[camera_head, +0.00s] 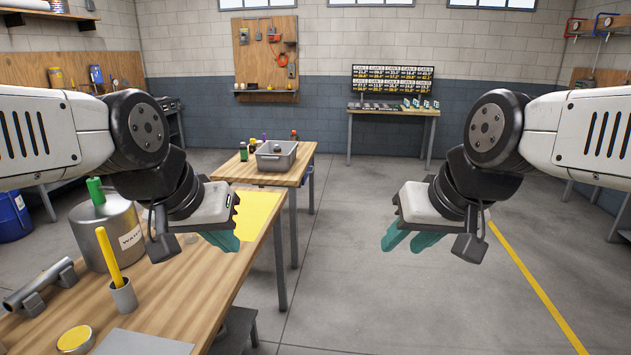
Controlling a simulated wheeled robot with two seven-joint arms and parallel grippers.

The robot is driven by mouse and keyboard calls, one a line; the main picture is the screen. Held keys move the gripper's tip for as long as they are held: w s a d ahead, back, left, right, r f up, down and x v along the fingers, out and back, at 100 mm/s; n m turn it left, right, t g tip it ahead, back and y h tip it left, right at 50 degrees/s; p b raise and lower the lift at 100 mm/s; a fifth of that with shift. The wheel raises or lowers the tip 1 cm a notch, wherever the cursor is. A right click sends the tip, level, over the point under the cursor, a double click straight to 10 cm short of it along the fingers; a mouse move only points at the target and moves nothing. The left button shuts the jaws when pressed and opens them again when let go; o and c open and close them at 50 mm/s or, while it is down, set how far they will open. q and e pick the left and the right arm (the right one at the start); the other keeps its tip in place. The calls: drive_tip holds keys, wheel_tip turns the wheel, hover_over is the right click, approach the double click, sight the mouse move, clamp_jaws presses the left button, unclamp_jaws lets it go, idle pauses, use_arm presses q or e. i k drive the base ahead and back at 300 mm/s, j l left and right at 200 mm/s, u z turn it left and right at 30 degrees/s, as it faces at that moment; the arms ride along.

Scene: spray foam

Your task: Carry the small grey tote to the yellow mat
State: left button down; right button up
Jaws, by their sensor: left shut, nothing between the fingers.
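The small grey tote (276,159) stands upright on the far wooden table, beyond the near workbench. The yellow mat (262,206) lies flat on the far right part of the near workbench, partly hidden by my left gripper. My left gripper (226,243) has teal fingers that are shut and empty, in front of the mat in the picture. It is apart from the tote. My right gripper (405,241) hangs over open floor to the right, with its teal fingers apart and nothing between them.
The near workbench (190,290) holds a metal canister (108,240), a cup (123,298) with a yellow stick, a yellow-lidded tin (75,339) and a pipe piece. Small bottles (244,151) stand beside the tote. The floor (370,270) right of the tables is clear.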

sight(278, 156)
drive_tip(key=i+z, duration=0.2)
drive_tip(key=i, duration=1.8)
drive_tip(key=i+l+u, duration=0.1)
drive_tip(key=i, duration=0.5)
drive_tip(key=i+l+u, duration=0.15)
drive_tip(key=i, duration=0.45)
drive_tip(key=i+l+u, duration=0.1)
drive_tip(key=i, duration=0.45)
drive_tip(key=i+l+u, duration=0.25)
drive_tip(key=i+u, duration=0.15)
drive_tip(key=i+l+u, duration=0.45)
drive_tip(key=i, duration=0.1)
